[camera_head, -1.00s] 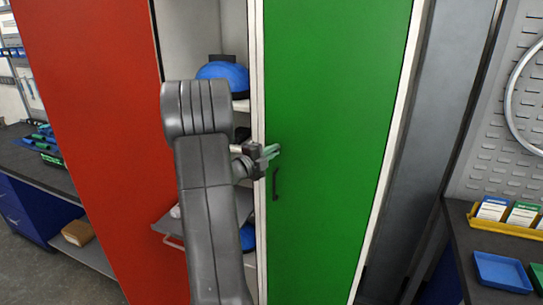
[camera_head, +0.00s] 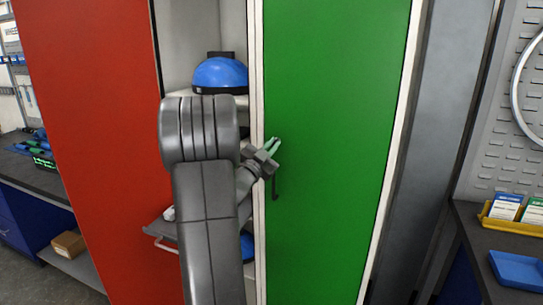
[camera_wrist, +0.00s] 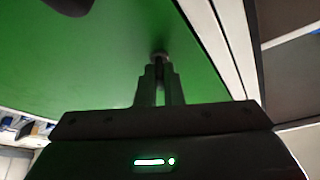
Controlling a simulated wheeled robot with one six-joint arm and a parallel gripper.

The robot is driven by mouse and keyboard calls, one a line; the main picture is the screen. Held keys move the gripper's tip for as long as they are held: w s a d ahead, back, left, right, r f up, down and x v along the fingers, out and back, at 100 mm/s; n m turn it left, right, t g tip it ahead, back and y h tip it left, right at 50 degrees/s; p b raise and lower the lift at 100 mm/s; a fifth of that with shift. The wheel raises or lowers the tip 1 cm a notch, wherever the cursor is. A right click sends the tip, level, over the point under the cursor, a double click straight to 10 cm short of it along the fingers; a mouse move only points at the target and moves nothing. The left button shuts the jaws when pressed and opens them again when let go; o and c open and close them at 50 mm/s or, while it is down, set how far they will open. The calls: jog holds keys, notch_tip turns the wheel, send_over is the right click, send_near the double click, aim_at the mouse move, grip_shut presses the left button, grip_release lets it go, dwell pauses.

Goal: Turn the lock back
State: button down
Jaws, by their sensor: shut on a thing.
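The green cabinet door (camera_head: 335,120) fills the middle of the head view. Its lock is a small round knob (camera_wrist: 160,56) on the door near its left edge, seen in the wrist view. My gripper (camera_head: 271,147) is at the door above the black handle (camera_head: 275,186), its fingers slanting up to the right. In the wrist view the fingertips (camera_wrist: 160,74) are shut on the lock, which shows between them. In the head view the fingers hide the lock.
A red cabinet door (camera_head: 95,130) stands at the left. Between the doors is an open shelf space with a blue helmet (camera_head: 220,76). A grey post (camera_head: 435,140) stands right of the green door. A bench with a blue tray (camera_head: 518,268) is at the right.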

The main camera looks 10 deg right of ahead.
jog(key=shift+s+d+f+n+t+y+b, duration=0.1)
jog(key=shift+n+t+y+b, duration=0.45)
jog(key=shift+n, duration=0.9)
jog(key=shift+w+f+n+t+y+b, duration=0.1)
jog(key=shift+n+t+y+b, duration=0.5)
jog(key=shift+n, duration=0.8)
jog(key=shift+s+d+n+t+y+b, duration=0.1)
jog(key=shift+n+t+y+b, duration=0.15)
jog(key=shift+n+t+b, duration=0.8)
jog(key=shift+a+n+g, duration=0.1)
jog(key=shift+n+g, duration=0.4)
jog(key=shift+n, duration=0.3)
jog(key=c, duration=1.6)
grip_release()
jog(key=shift+r, duration=0.1)
jog(key=shift+o, duration=0.2)
jog(key=b+v, duration=0.2)
jog(key=v, duration=1.1)
jog(key=shift+s, duration=0.4)
jog(key=shift+a, duration=0.1)
